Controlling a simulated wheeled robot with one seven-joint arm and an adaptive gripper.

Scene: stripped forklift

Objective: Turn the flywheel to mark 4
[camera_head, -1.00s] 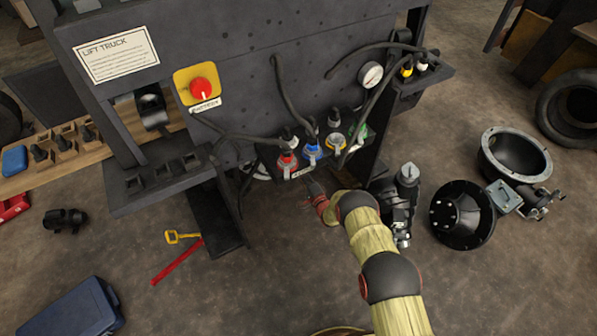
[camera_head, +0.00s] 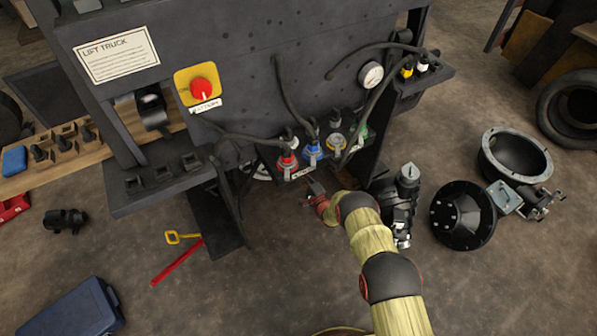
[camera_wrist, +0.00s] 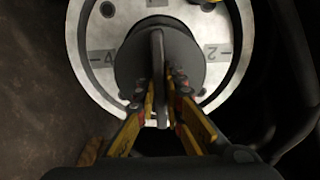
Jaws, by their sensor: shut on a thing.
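The flywheel (camera_wrist: 85,30) is a pale metal disc with a raised rim, seen in the wrist view. Mark 4 (camera_wrist: 102,57) is on its left and mark 2 (camera_wrist: 213,50) on its right; another dark mark is at the top edge. A dark round hub (camera_wrist: 185,50) with an upright fin (camera_wrist: 158,72) sits at its middle. My gripper (camera_wrist: 161,92) has its yellow-sided fingers either side of the fin, shut on it.
Above my gripper, red (camera_head: 287,161), blue (camera_head: 312,150) and other coloured connectors with hoses line the panel. A black motor-like part (camera_head: 398,205) stands close right of my arm. A dark hose (camera_wrist: 295,80) runs right of the flywheel.

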